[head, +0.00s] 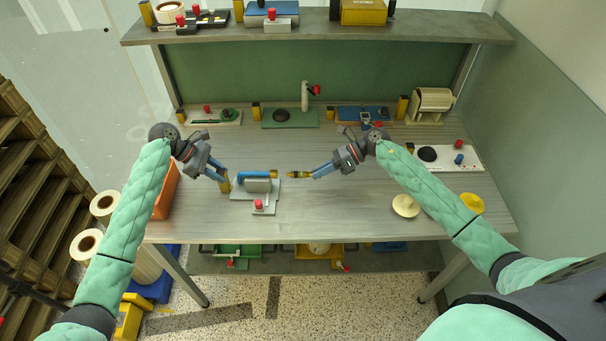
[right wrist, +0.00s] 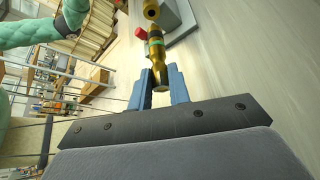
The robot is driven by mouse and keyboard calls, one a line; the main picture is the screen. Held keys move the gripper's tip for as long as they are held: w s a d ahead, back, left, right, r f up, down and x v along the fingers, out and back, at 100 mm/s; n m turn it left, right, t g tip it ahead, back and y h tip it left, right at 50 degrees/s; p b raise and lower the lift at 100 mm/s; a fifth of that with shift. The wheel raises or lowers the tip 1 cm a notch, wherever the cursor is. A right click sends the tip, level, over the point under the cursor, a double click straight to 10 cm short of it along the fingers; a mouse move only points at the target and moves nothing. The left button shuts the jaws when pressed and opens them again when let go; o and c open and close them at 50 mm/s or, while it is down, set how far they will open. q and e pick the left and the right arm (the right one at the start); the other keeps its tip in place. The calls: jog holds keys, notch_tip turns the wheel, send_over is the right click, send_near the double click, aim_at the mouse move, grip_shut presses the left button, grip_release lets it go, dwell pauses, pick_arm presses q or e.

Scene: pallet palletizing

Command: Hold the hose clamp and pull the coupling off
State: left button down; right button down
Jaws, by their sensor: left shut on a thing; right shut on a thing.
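The hose clamp (head: 257,185) is a grey fixture with a blue hose on top, standing on the middle of the workbench. My left gripper (head: 224,178) is shut at its left end, by a tan upright piece (head: 225,187); the exact contact is too small to see. My right gripper (head: 314,174) is shut on the coupling (head: 299,175), a brass piece with a green band. In the right wrist view the coupling (right wrist: 156,52) sits between the blue fingers (right wrist: 160,88). A gap shows between it and the brass end (right wrist: 151,10) on the clamp.
The workbench (head: 330,215) is clear in front of the clamp. A cream disc (head: 405,205) and a yellow knob (head: 472,203) lie at the right. Several fixtures, one with a white post (head: 304,95), line the back. An orange bin (head: 166,190) stands at the left edge.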

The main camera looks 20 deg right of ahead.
jog(key=shift+s+d, duration=0.15)
jog(key=shift+d, duration=0.3)
pick_arm(q)
jog(key=c, duration=1)
grip_release()
jog(key=shift+c, duration=0.2)
jog(key=v, duration=1.2)
jog(key=shift+f, duration=0.15)
